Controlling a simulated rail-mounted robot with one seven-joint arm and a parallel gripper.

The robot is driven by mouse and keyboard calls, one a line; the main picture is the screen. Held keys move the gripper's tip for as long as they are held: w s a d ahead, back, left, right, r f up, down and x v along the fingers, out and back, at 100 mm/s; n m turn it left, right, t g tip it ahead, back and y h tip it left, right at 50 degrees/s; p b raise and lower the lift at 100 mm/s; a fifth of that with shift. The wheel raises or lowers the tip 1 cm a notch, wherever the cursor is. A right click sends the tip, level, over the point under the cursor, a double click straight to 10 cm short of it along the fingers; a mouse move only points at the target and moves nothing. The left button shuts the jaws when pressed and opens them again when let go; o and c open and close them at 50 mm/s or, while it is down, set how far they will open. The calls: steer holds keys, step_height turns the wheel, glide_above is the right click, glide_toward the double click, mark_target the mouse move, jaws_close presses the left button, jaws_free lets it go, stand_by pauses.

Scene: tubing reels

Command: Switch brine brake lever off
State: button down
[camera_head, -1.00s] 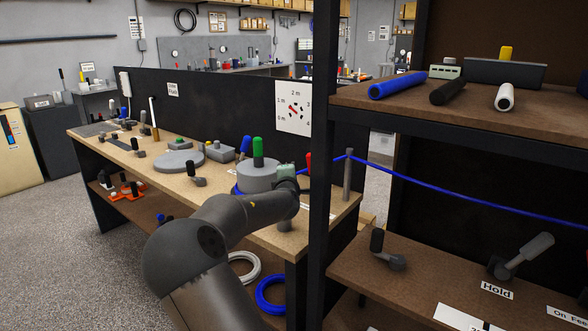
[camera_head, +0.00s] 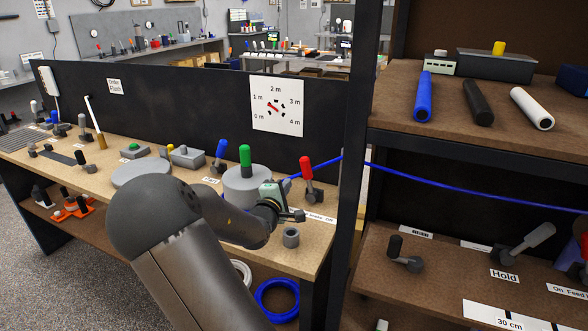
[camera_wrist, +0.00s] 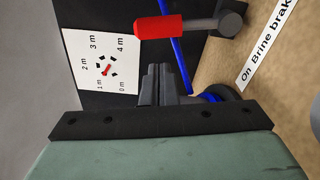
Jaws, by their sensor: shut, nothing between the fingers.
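The brine brake lever has a red handle (camera_head: 306,167) on a grey pivot and stands near the right end of the bench (camera_head: 318,252). In the wrist view the red handle (camera_wrist: 160,27) points left from its grey pivot, ahead of the fingertips. A label reading "On Brine brak..." (camera_wrist: 264,48) lies beside it. My gripper (camera_head: 298,215) is in front of the lever, a little below and left of the handle in the head view. In the wrist view my gripper (camera_wrist: 160,72) is shut and empty, with a gap to the handle.
A blue line (camera_head: 320,165) runs behind the lever past the dark shelf post (camera_head: 353,180). A green-handled lever (camera_head: 245,156) on a grey drum stands left of my gripper. A short grey cylinder (camera_head: 291,237) is near the front edge. A dial panel (camera_head: 277,106) is behind.

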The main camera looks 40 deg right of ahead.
mark_target(309, 179)
steer(key=shift+d, duration=0.1)
steer(key=x, duration=0.9)
steer(key=shift+w+d+p, duration=0.25)
steer(key=shift+w+p, duration=0.05)
steer(key=shift+w, duration=0.05)
steer(key=shift+a, duration=0.1)
